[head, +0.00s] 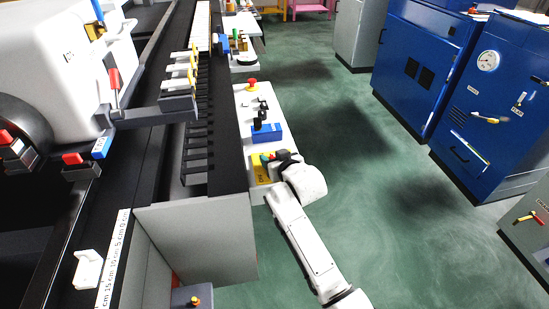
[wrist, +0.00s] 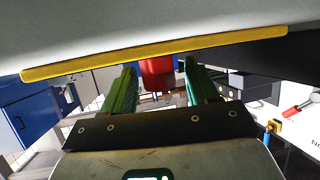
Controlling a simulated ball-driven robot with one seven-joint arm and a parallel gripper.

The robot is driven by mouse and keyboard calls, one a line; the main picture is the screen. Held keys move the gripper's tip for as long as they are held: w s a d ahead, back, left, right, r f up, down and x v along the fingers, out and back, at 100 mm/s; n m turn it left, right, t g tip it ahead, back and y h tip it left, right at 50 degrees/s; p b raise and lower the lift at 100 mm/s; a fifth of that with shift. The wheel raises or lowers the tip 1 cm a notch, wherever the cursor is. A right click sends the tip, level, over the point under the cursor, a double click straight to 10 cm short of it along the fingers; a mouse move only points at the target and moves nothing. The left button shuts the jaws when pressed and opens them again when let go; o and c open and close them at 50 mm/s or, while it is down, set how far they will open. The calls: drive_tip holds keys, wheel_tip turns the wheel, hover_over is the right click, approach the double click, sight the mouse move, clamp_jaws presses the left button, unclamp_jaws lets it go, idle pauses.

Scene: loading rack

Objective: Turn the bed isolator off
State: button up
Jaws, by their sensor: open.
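A yellow plate (head: 262,172), which looks like the bed isolator's, sits at the near end of the white control panel in the head view. In the wrist view its yellow edge (wrist: 100,66) crosses the top of the picture. A red handle (wrist: 157,74) sticks out from it. My gripper (head: 270,157) is at the plate in the head view and hides much of it. In the wrist view the green fingers of my gripper (wrist: 161,82) are open on either side of the red handle, with a gap showing at each side. I cannot read the handle's position.
The white panel (head: 241,98) also carries a red button (head: 252,85), black knobs and a blue block (head: 267,133). A grey box end (head: 200,240) stands left of my arm. Blue cabinets (head: 425,60) stand at the right. The green floor (head: 350,190) between is clear.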

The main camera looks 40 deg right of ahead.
drive_tip(key=c, duration=0.9)
drive_tip(key=shift+c, duration=0.2)
